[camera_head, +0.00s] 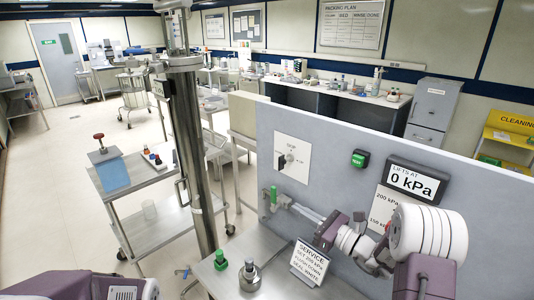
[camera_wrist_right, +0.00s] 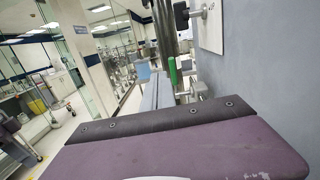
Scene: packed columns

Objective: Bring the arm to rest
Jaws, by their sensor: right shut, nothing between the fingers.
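My right arm (camera_head: 425,275), purple and white, reaches in from the lower right in front of the grey panel. My right gripper (camera_head: 300,208) points left along the panel, its fingers shut and empty. In the wrist view its pale fingers (camera_wrist_right: 152,92) extend beyond the purple body. A green-handled valve (camera_head: 274,196) on the panel is close to the fingertips; it also shows in the wrist view (camera_wrist_right: 172,72). I cannot tell if they touch. Part of my left arm (camera_head: 80,288) shows at the lower left; its gripper is not in view.
The grey panel (camera_head: 330,145) carries a black knob (camera_head: 286,161) and a 0 kPa display (camera_head: 416,182). Below are a service sign (camera_head: 308,258), a green-topped button (camera_head: 220,260) and a metal fitting (camera_head: 250,274) on the steel bench. A metal column (camera_head: 190,150) stands left.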

